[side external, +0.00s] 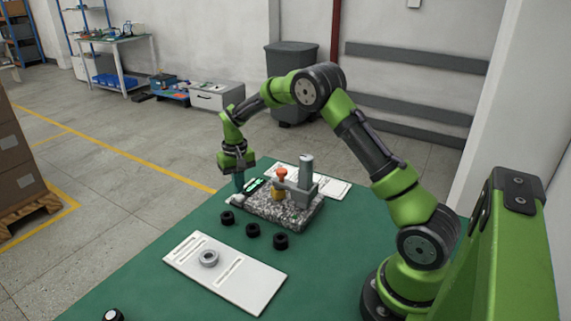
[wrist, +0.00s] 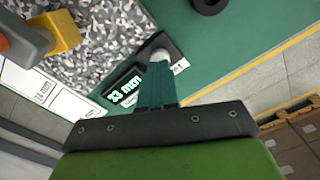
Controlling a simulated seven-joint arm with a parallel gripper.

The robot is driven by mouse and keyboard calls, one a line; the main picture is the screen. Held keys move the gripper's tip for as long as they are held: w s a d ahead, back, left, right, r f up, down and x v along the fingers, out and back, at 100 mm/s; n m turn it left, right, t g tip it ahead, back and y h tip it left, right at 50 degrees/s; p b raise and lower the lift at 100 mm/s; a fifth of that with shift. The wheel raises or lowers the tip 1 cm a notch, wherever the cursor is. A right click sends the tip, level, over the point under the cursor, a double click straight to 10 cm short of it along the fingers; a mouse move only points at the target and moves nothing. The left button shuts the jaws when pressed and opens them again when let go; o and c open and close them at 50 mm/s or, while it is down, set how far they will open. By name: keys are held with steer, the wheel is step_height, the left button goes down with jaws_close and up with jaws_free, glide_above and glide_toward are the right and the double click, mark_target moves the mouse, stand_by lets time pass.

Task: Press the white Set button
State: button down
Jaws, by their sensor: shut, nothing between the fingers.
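My gripper (side external: 238,188) is shut and empty, with its teal fingers pointing down at the near left corner of the speckled device. The white Set button (side external: 237,199) shows at the fingertips, partly hidden by them. In the wrist view the fingertips of my gripper (wrist: 161,66) overlap the white button (wrist: 180,64), whose pale edge shows beside and beyond them. I cannot tell whether they touch it. A display (side external: 254,185) beside the button glows green; in the wrist view the display (wrist: 126,93) reads what looks like 33 mm.
The speckled base (side external: 265,209) carries a grey column (side external: 306,172) and an orange-topped yellow part (side external: 281,178). Several black rings (side external: 252,230) lie in front of it. A white tray (side external: 247,283) holds a grey ring (side external: 208,258).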

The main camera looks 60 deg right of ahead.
mark_target(240, 196)
steer(key=shift+f, duration=0.2)
steer(key=shift+f, duration=0.85)
step_height(240, 196, up, 14)
stand_by(1.1)
